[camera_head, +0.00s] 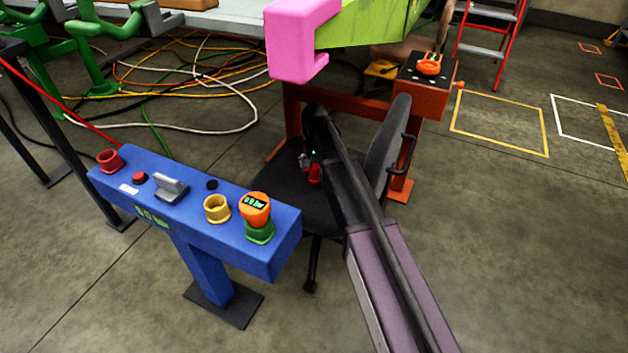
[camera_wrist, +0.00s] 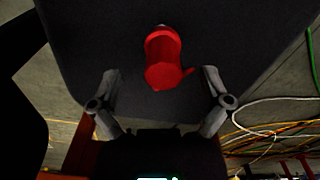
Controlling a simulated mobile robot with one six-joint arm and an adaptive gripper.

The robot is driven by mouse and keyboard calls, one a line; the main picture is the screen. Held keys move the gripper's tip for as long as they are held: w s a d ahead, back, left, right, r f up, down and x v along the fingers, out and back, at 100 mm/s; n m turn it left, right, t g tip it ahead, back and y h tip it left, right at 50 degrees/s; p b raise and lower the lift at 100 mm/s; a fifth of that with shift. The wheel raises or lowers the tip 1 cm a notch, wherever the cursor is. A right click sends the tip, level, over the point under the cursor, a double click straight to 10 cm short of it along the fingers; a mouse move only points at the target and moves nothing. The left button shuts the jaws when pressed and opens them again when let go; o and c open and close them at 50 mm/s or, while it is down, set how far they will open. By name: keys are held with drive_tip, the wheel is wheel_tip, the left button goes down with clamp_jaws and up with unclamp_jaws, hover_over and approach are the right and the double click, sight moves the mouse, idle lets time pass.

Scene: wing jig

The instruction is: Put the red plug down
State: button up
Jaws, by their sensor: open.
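The red plug (camera_wrist: 163,57) is on the dark seat of an office chair (camera_wrist: 95,35). It also shows in the head view (camera_head: 315,174), small and partly hidden by my gripper. My gripper (camera_wrist: 160,80) is open, with one finger to the left and one to the right of the plug, and bare gaps on both sides. The fingers do not touch the plug. In the head view my gripper (camera_head: 307,163) is over the chair seat, beside the plug. I cannot tell whether the plug stands or lies.
A blue console (camera_head: 240,240) with coloured sockets stands left of the chair; an orange plug (camera_head: 255,207) sits at its green socket. The chair back (camera_head: 385,140) rises close to the right of my arm. An orange-red stand (camera_head: 425,95) is behind. Cables (camera_head: 190,85) lie on the floor.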

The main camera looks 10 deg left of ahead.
sight(314, 177)
drive_tip(key=shift+f, duration=0.1)
drive_tip(key=shift+a+f+b, duration=0.15)
drive_tip(key=shift+f+b, duration=2.35)
drive_tip(key=shift+b, duration=0.15)
clamp_jaws()
